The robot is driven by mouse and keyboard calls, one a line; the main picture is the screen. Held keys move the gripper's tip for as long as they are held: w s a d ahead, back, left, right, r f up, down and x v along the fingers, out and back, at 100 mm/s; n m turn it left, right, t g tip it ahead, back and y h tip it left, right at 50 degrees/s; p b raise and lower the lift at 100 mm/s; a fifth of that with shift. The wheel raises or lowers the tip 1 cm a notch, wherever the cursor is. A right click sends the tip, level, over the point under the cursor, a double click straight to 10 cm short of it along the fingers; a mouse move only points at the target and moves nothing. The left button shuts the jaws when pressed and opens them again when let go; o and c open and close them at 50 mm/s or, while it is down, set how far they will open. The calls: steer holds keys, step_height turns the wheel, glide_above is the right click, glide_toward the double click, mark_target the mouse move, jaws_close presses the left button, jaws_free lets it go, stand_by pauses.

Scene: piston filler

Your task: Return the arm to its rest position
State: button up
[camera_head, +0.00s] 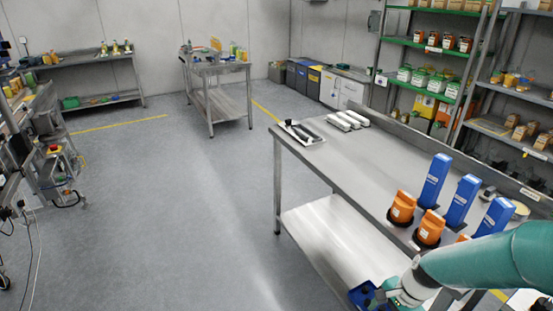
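My arm (490,262) enters from the lower right and reaches left, in front of the steel table (345,160). Its end, my gripper (385,298), is at the bottom edge of the picture, by the table's near side. A dark blue object (365,296) shows at the end of the arm; I cannot tell whether it is part of my gripper or something it holds. The fingers cannot be made out.
Several blue upright boxes (434,181) and orange containers (402,207) stand on the table close to my arm. White items (338,122) and a tray (303,133) lie at its far end. Shelves (430,48) stand at right. The floor (180,190) is clear left of the table.

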steer(key=s+a+r+n+t+h, duration=0.1)
steer(key=a+r+n, duration=0.3)
steer(key=r, duration=0.5)
steer(key=s+a+r+n+t+h, duration=0.1)
steer(key=s+a+r+n, duration=0.3)
steer(key=r, duration=0.5)
steer(key=s+a+r+n+t+h, duration=0.1)
steer(key=s+a+r+n+t, duration=0.2)
steer(key=r, duration=0.5)
steer(key=shift+a+r+n, duration=0.4)
steer(key=shift+a+n, duration=0.05)
steer(key=shift+n, duration=0.45)
steer(key=shift+s, duration=0.15)
